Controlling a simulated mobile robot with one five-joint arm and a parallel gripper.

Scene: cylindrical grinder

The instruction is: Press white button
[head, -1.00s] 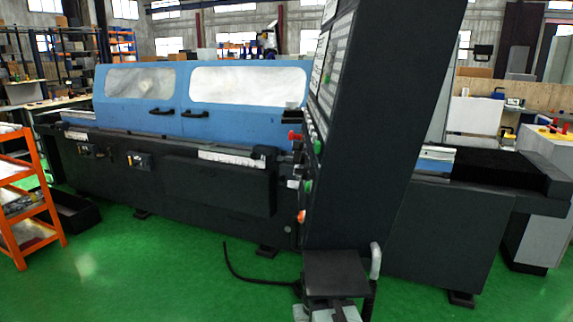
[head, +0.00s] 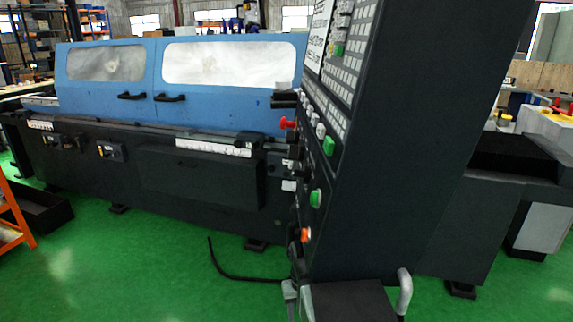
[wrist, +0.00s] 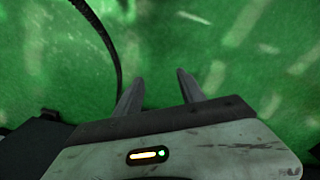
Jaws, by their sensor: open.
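The black control cabinet (head: 420,150) stands in the right half of the head view, its panel seen at a steep slant. Small whitish round controls (head: 320,130) run down the panel's left edge, above a green button (head: 328,146). Which of them is the white button I cannot tell at this angle. Another green button (head: 315,198) and an orange one (head: 305,236) sit lower. My gripper (wrist: 160,78) shows in the wrist view, its two dark fingers apart and empty, above green floor. No panel or button shows in the wrist view.
The blue-hooded grinder (head: 140,100) stretches left behind the panel. A black cable (head: 222,268) lies on the floor before it. An orange rack (head: 12,220) stands at the far left. Green floor (head: 130,270) is open at the front left.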

